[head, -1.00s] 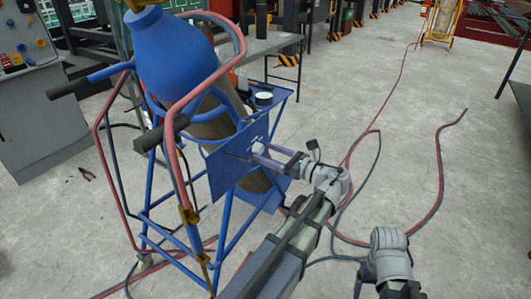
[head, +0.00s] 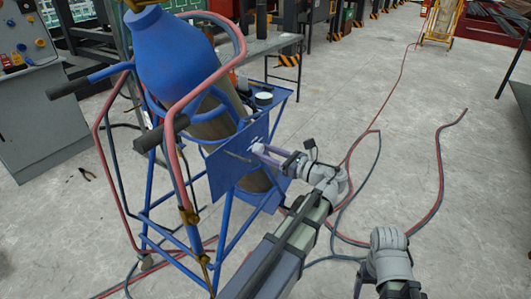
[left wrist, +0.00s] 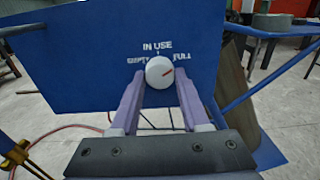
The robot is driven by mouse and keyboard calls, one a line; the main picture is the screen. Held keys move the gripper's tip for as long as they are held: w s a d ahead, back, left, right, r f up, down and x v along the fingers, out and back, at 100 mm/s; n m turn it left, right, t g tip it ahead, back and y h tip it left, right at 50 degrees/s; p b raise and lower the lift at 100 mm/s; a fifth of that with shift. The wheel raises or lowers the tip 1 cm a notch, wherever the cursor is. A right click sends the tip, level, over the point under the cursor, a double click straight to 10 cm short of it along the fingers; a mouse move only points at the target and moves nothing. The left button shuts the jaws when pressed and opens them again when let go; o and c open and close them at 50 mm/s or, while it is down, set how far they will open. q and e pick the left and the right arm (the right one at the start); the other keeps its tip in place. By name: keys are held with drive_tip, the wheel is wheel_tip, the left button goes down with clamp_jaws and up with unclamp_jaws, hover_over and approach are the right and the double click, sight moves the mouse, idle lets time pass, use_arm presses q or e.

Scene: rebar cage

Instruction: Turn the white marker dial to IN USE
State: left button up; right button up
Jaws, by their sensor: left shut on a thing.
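The white marker dial (left wrist: 160,71) sits on a blue plate (left wrist: 60,55) in the left wrist view. Its red mark points up and to the right, toward the FULL lettering. IN USE is printed above the dial, EMPTY at its left and FULL at its right. My left gripper (left wrist: 160,82) has its purple fingers shut on the dial, one on each side. In the head view my left gripper (head: 262,151) reaches the plate (head: 228,170) from the right; the dial is small there and largely hidden by the fingertips. My right gripper is not in view.
The plate is on a blue cylinder cart holding a blue-topped gas cylinder (head: 160,55). A blue shelf (head: 282,97) with small items is behind the plate. Red and dark hoses (head: 440,190) lie on the floor. The floor at the right is mostly clear.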

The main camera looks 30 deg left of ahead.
use_arm(q)
clamp_jaws()
drive_tip(key=n, duration=0.5)
drive_tip(key=shift+n, duration=0.3)
drive_tip(key=n, duration=0.5)
drive_tip(key=shift+n, duration=0.7)
drive_tip(key=o, duration=1.1)
unclamp_jaws()
